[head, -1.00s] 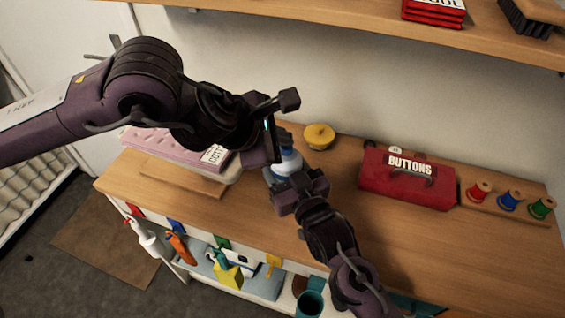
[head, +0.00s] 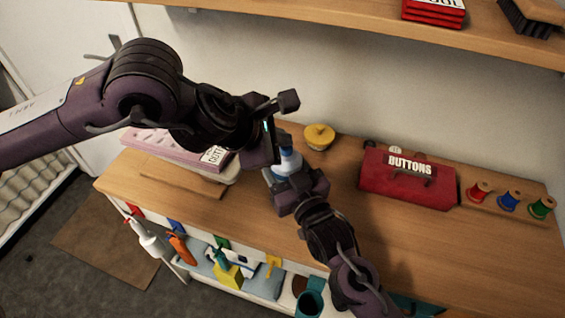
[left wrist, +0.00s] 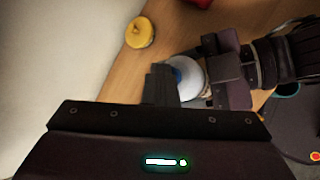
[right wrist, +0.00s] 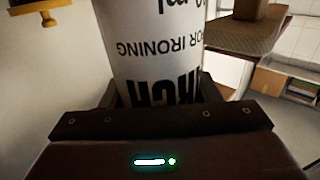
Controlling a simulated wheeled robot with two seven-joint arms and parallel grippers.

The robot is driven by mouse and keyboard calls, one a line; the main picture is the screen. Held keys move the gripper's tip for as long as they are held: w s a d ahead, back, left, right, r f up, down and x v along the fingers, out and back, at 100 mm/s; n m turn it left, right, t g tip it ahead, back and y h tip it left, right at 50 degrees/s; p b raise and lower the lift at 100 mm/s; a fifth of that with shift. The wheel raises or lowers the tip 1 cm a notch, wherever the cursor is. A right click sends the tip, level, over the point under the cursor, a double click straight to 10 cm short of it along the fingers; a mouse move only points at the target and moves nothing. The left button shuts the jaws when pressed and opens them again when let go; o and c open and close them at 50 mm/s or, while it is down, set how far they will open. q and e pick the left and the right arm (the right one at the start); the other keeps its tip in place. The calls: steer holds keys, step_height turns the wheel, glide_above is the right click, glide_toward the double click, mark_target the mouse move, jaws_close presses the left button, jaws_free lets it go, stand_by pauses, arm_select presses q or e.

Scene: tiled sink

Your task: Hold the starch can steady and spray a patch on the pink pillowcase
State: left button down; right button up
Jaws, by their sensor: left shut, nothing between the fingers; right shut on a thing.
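The starch can (head: 289,164) is white with a blue top and stands about upright above the wooden counter. My right gripper (head: 284,181) is shut around its body. In the right wrist view the can (right wrist: 155,45) shows black lettering, upside down, between the fingers. My left gripper (head: 277,142) is shut and empty at the can's top. In the left wrist view its closed fingertips (left wrist: 160,82) are right beside the blue and white top (left wrist: 188,76); I cannot tell whether they touch. The pink pillowcase (head: 165,144) lies to the left, partly hidden by my left arm.
A yellow round pot (head: 319,137) stands behind the can. A red buttons box (head: 408,180) and red, blue and green spools (head: 509,201) are on the right of the counter (head: 330,165). Bottles and cloths fill the shelf below. A wall shelf (head: 350,20) runs above.

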arm_select(q)
step_height(320, 180, up, 6)
stand_by(0.7)
stand_by(2.3)
